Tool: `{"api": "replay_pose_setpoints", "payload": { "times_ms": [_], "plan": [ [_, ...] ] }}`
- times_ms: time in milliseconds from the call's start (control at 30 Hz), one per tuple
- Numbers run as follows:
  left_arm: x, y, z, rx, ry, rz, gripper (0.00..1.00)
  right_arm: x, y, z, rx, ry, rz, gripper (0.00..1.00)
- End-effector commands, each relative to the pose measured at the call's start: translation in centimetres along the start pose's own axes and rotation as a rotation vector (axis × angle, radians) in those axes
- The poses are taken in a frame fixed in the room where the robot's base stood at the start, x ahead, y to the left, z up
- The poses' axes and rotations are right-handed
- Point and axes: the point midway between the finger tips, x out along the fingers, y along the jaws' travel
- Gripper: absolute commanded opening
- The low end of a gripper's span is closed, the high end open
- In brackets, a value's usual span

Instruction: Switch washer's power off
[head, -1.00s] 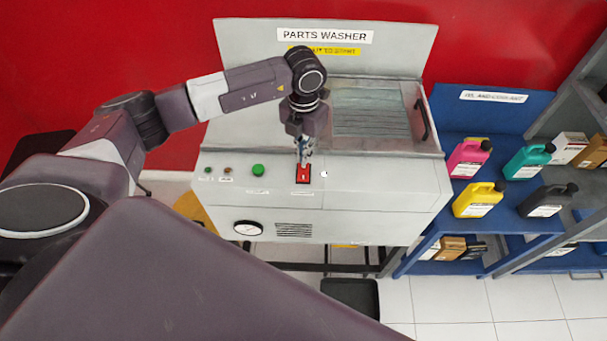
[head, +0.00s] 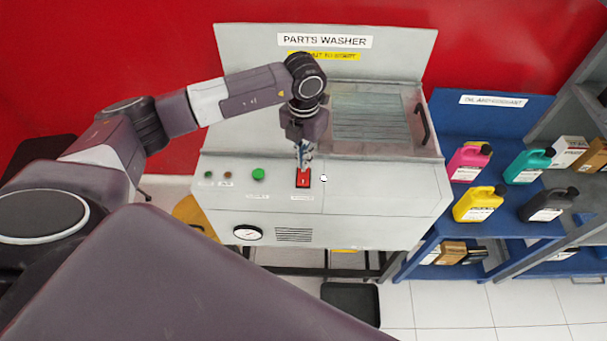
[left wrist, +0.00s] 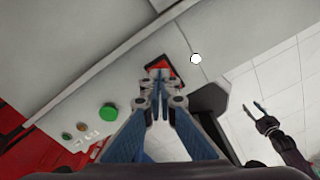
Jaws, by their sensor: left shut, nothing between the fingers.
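The parts washer (head: 385,185) is a grey cabinet with a raised lid against the red wall. Its red power switch (head: 303,182) sits on the front panel and also shows in the left wrist view (left wrist: 160,63), partly hidden by my fingertips. My left gripper (head: 304,166) is shut and empty, pointing down at the switch. In the left wrist view its fingertips (left wrist: 158,80) overlap the switch's near edge; I cannot tell whether they touch it. My right gripper (left wrist: 257,106) shows only in the left wrist view, with its fingers apart, off to the right.
A green button (head: 258,174) and two small indicators (head: 217,174) are left of the switch. A small white round thing (head: 323,178) is just right of it. A gauge (head: 248,232) is on the lower front. A blue shelf (head: 500,105) with bottles stands at right.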

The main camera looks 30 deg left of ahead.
Motion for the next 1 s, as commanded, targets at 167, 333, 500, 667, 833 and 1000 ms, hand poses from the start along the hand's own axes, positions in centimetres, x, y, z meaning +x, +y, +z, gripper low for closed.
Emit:
{"api": "replay_pose_setpoints", "payload": {
  "times_ms": [167, 333, 500, 667, 833, 1000],
  "plan": [
    [0.00, 0.00, 0.00, 0.000, 0.000, 0.000, 0.00, 0.00, 0.08, 0.02, -0.001, 0.000, 0.001, 0.40],
    [0.00, 0.00, 0.00, 0.000, 0.000, 0.000, 0.00, 0.00, 0.08, 0.01, -0.001, 0.000, 0.001, 0.40],
    [0.13, 0.01, 0.00, 0.000, 0.000, 0.000, 0.00, 0.11, 0.07, 0.02, -0.001, 0.000, 0.001, 0.40],
    [0.39, 0.01, 0.00, 0.000, 0.000, 0.000, 0.00, 0.33, 0.07, 0.03, -0.001, 0.000, 0.001, 0.40],
    [0.65, 0.01, -0.01, 0.000, 0.000, 0.000, 0.00, 0.54, 0.06, 0.05, 0.000, 0.000, 0.001, 0.40],
    [0.91, 0.00, -0.01, 0.000, 0.000, 0.000, 0.00, 0.75, 0.05, 0.06, 0.000, 0.000, 0.001, 0.40]
  ]
}}
